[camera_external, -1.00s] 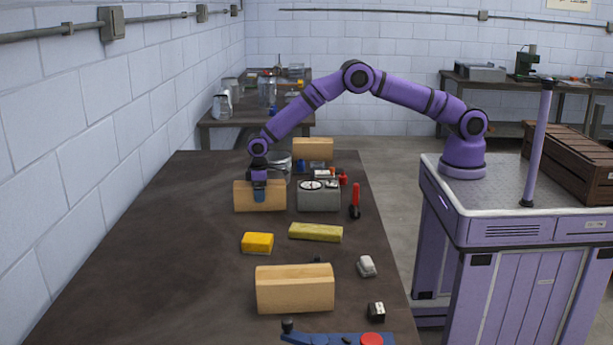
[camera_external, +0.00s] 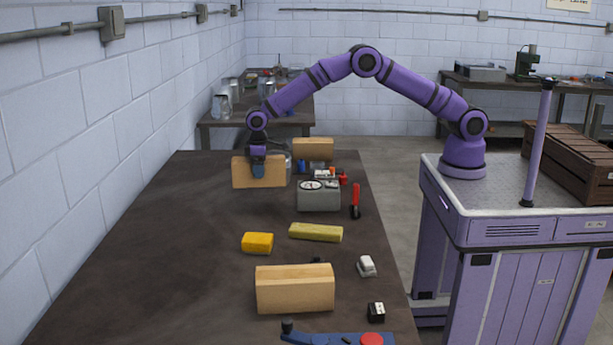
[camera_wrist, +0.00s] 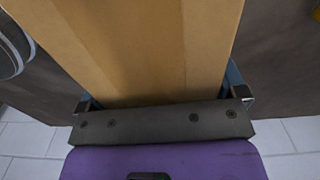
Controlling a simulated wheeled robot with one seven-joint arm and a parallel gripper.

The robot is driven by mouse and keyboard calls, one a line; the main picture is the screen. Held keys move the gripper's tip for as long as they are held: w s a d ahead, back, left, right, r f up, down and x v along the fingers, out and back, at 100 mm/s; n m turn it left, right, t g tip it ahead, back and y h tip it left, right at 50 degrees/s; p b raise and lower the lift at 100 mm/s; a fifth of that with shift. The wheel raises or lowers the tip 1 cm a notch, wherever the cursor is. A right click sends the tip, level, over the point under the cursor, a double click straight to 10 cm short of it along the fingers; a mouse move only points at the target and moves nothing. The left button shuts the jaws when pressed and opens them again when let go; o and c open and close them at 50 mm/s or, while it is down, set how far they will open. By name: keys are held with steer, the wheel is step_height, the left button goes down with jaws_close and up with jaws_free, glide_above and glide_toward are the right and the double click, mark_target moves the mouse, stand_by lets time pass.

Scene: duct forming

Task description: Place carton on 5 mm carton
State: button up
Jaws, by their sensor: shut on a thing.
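My gripper (camera_external: 258,170) is shut on a tan carton (camera_external: 273,172) above the far left part of the table. In the wrist view the carton (camera_wrist: 150,50) lies between my two fingers, with its top running away from the palm. A second tan carton (camera_external: 313,149) stands at the table's far end, right of the held one. A third tan carton (camera_external: 295,290) sits near the front of the table. I cannot read any marking that tells which is the 5 mm carton.
A grey gauge box (camera_external: 318,200) stands right of the held carton, beside a red-handled tool (camera_external: 355,200). Yellow blocks (camera_external: 258,243) (camera_external: 316,232) lie mid-table. A white item (camera_external: 367,266) and a blue tool (camera_external: 345,339) are nearer. The table's left part (camera_external: 170,240) is bare.

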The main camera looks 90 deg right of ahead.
steer(key=shift+r, duration=0.35)
steer(key=shift+a, duration=0.35)
steer(key=s+a+r, duration=0.1)
steer(key=s+a, duration=0.4)
steer(key=a, duration=0.4)
steer(key=s+a+r, duration=0.1)
steer(key=s+a, duration=0.3)
steer(key=a, duration=0.5)
steer(key=s+a+r, duration=0.1)
steer(key=s+a, duration=0.4)
steer(key=a, duration=0.4)
steer(key=s+a+r+m, duration=0.1)
steer(key=s+a, duration=1.5)
steer(key=s, duration=0.3)
glide_above(318, 267)
steer(key=shift+f, duration=2.3)
steer(key=shift+f, duration=0.1)
